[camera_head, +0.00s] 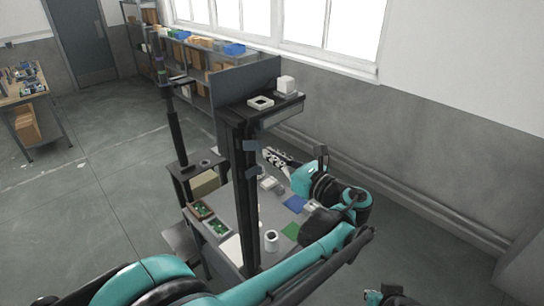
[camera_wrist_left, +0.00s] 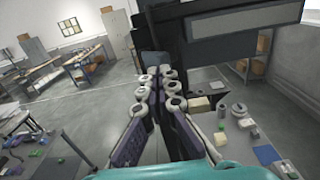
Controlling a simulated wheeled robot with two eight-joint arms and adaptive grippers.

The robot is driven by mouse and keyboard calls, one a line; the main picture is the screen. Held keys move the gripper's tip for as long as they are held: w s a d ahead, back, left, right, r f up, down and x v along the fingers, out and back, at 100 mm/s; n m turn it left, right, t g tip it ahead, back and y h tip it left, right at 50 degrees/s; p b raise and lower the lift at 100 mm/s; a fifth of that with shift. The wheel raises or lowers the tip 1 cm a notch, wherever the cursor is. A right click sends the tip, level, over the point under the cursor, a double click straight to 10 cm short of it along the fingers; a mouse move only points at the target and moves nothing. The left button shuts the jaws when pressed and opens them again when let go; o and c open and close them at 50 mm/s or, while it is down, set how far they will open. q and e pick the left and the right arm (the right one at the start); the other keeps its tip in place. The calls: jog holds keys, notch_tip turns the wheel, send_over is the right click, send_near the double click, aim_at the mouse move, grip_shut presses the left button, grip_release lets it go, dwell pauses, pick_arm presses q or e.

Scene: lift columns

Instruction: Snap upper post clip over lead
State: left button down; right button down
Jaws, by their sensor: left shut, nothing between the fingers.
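A dark upright post (camera_head: 243,200) stands at the workbench. A small blue-grey upper clip (camera_head: 250,145) sits on its side, with a similar lower clip (camera_head: 252,173) beneath. I cannot make out a lead, or whether either clip is open or closed. My left gripper (camera_head: 267,154) is shut and empty, just right of the post and between the two clips' heights in the head view. In the left wrist view the gripper (camera_wrist_left: 154,78) has its fingertips together, pointing at the dark post (camera_wrist_left: 172,40); contact cannot be told.
A shelf on the post top holds a white block (camera_head: 286,84) and a white square piece (camera_head: 260,102). A thinner post (camera_head: 176,135) stands left.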

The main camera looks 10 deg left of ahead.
pick_arm(q)
jog(key=shift+a, duration=0.1)
jog(key=shift+w+a, duration=0.4)
jog(key=shift+w+a, duration=0.15)
jog(key=shift+a, duration=0.05)
jog(key=shift+w+a, duration=0.15)
jog(key=shift+w, duration=0.05)
jog(key=shift+v, duration=0.95)
jog(key=shift+b+v, duration=0.35)
jog(key=shift+v, duration=2.15)
jog(key=shift+a, duration=0.15)
